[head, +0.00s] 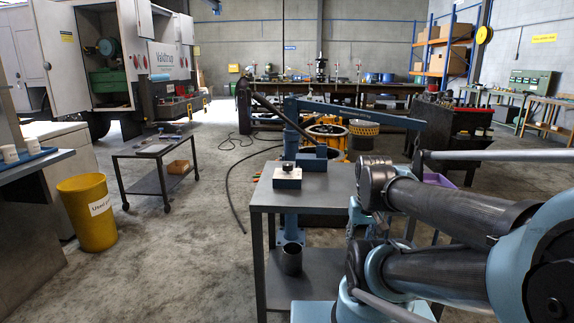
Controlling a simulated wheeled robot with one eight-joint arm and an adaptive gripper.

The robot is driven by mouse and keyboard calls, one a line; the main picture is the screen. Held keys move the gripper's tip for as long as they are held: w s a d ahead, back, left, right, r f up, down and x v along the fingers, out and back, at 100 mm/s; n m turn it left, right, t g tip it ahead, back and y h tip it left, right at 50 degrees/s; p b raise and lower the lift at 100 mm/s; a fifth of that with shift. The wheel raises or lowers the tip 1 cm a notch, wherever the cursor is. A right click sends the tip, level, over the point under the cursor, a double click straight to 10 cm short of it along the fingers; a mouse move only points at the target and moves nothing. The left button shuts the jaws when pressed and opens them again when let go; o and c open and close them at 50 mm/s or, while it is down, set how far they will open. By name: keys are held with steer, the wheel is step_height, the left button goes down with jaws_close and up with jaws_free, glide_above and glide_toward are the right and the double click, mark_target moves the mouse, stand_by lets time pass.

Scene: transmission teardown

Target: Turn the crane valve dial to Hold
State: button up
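My gripper cannot be made out in this view.
A yellow bin (88,212) and a low cart (150,157) stand to the left. Open floor lies between. A dark hose (229,190) lies behind.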

steer(key=o, duration=0.4)
steer(key=shift+s+r, duration=0.25)
steer(key=shift+r, duration=0.05)
steer(key=shift+c, duration=0.2)
step_height(320, 180, up, 29)
steer(key=m+g, duration=0.2)
steer(key=m, duration=0.8)
glide_above(288, 164)
step_height(288, 164, down, 16)
steer(key=shift+w+f, duration=0.15)
steer(key=shift+f, duration=0.1)
